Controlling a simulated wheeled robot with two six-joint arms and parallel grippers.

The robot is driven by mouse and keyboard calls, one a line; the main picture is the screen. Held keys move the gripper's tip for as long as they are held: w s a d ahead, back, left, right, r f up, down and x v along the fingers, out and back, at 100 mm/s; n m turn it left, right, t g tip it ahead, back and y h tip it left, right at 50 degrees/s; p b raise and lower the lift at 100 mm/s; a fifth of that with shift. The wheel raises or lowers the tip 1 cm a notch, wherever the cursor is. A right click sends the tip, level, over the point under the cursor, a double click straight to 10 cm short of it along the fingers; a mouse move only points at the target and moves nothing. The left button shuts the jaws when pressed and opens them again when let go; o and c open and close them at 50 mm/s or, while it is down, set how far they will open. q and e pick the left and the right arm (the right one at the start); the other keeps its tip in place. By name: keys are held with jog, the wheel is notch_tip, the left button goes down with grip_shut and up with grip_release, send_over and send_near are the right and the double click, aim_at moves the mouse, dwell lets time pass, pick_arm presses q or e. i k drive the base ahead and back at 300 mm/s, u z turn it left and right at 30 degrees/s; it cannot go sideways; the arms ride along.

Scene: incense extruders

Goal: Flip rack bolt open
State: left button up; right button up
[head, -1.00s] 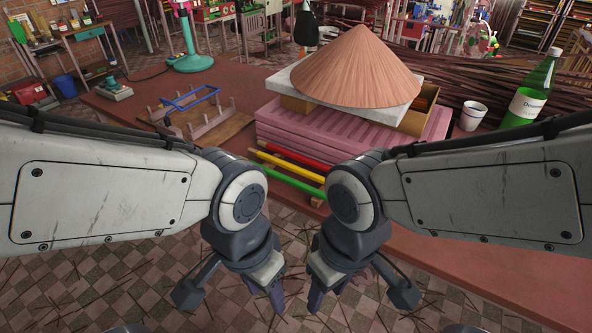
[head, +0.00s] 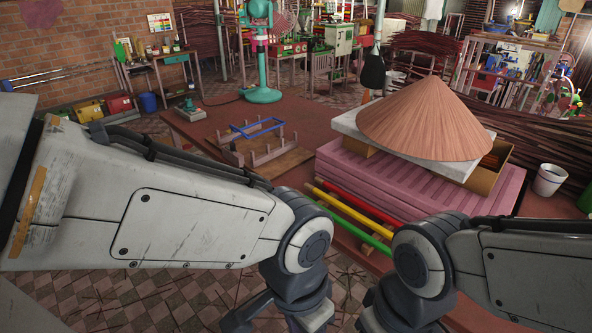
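I cannot make out a rack bolt in the head view. A small wooden frame with a blue bar (head: 257,127) lies on a board on the low red-brown table (head: 325,110), beyond my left arm. My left gripper (head: 278,318) hangs low at the bottom edge, in front of the table. My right gripper (head: 378,318) hangs low to its right. Both are cut off by the bottom edge, so their fingertips are hidden. Neither touches anything that I can see.
A conical hat (head: 425,120) sits on a white slab over stacked pink trays (head: 390,190). Red, yellow and green bars (head: 347,215) lie beside them. A green fan (head: 261,60) stands at the back, a white bucket (head: 549,180) at right. Workbenches and shelves line the background.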

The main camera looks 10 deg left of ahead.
aim_at(232, 148)
jog(key=k, duration=0.65)
jog(key=u, duration=0.7)
jog(key=i, duration=1.7)
jog(key=z, duration=0.5)
